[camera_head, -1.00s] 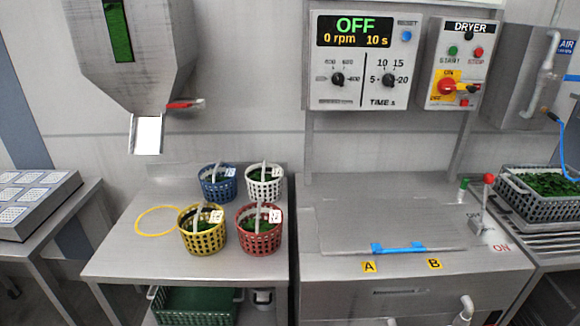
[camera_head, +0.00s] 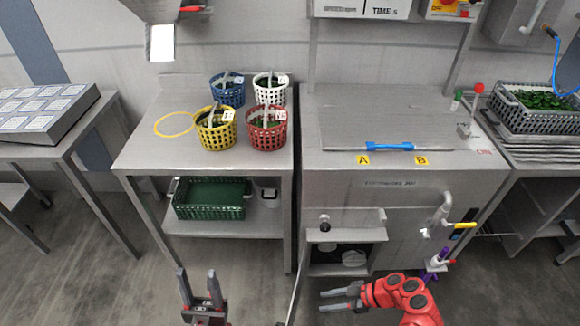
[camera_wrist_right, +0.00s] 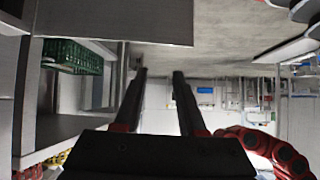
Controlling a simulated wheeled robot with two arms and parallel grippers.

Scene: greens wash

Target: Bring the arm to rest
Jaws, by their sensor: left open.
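My left gripper (camera_head: 197,272) is low at the bottom of the head view, in front of the basket table. Its two fingers point up in the picture and stand apart, with nothing between them. My right gripper (camera_head: 323,301) is low in front of the dryer cabinet, on a red arm, with its fingers pointing left. In the right wrist view its two dark fingers (camera_wrist_right: 160,75) stand apart with an empty gap. Neither gripper touches any object that I can see.
Blue (camera_head: 226,91), white (camera_head: 270,90), yellow (camera_head: 214,137) and red (camera_head: 267,131) baskets stand on the left table (camera_head: 150,155). A green crate (camera_head: 208,212) sits on its shelf. A small cabinet door (camera_head: 301,268) stands open near my right gripper. A grey crate (camera_head: 510,115) of greens stands at right.

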